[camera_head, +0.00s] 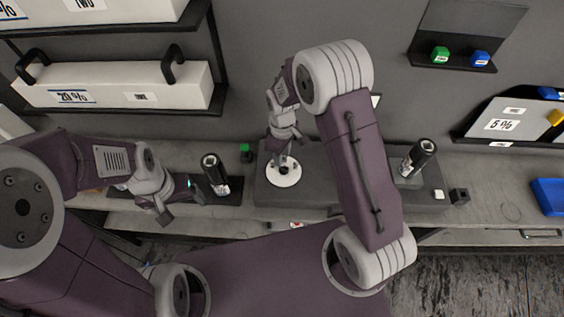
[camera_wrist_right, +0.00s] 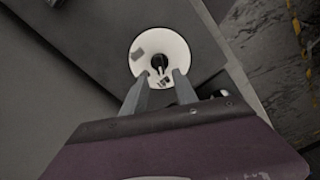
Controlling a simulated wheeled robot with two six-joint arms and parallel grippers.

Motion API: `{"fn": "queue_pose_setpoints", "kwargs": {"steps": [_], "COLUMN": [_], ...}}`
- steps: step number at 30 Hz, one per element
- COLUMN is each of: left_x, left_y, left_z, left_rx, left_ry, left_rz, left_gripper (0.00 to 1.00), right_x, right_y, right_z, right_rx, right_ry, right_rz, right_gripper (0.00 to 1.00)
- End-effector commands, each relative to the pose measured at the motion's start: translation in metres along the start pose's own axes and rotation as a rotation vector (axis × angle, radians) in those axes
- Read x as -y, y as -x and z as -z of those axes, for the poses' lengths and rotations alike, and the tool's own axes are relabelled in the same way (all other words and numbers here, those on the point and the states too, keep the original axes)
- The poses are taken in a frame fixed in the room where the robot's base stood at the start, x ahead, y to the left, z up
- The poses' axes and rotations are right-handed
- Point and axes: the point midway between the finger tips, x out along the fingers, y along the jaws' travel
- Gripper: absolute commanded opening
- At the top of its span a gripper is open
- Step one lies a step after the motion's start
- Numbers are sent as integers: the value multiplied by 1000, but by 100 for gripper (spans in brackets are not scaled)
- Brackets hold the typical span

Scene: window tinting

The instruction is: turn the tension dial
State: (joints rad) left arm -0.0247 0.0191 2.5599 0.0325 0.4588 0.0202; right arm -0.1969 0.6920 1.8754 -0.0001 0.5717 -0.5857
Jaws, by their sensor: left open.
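The tension dial is a white disc (camera_head: 284,174) with a dark centre knob, set on the dark grey bench unit; the disc also shows in the right wrist view (camera_wrist_right: 177,47). The dark knob (camera_wrist_right: 160,61) shows there at its middle, with small dark markings on the disc. My right gripper (camera_head: 283,153) points down over the dial. In the right wrist view its two fingers (camera_wrist_right: 161,76) are apart, one on each side of the knob's near end; I cannot tell whether they touch it. My left gripper (camera_head: 176,207) is open and empty, left of the dial over the bench.
A dark bottle (camera_head: 214,174) stands between my left gripper and the dial. Another dark bottle (camera_head: 419,158) stands right of my right arm. A small green block (camera_head: 246,152) lies behind the dial. A blue tray (camera_head: 549,196) is at the far right. Shelves (camera_head: 130,107) hang behind.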

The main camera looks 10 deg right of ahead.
Motion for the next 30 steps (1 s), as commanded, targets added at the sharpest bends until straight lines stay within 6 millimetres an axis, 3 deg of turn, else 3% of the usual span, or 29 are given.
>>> {"fn": "queue_pose_setpoints", "kwargs": {"steps": [3, 8, 23, 26, 28, 30], "left_x": [0, 0, 0, 0, 0, 1], "left_y": [-6, -8, -7, -16, -26, -38], "left_z": [-1, -1, -1, -2, -3, -4], "left_rx": [0, 0, 0, 0, 0, 0], "left_ry": [0, 0, 0, 0, 0, 0], "left_rz": [0, 0, 0, 0, 0, 0], "left_gripper": [81, 81, 81, 81, 81, 81], "right_x": [-1, 0, 0, -9, -17, -13], "right_y": [22, 40, 42, 45, 57, 63], "right_z": [0, 0, -1, 0, -9, -36], "right_rx": [-4, -2, 0, -25, -58, -75], "right_ry": [0, 0, 0, -20, -50, -103], "right_rz": [-2, -1, 0, -17, -41, -51], "right_gripper": [35, 35, 35, 35, 35, 35]}}
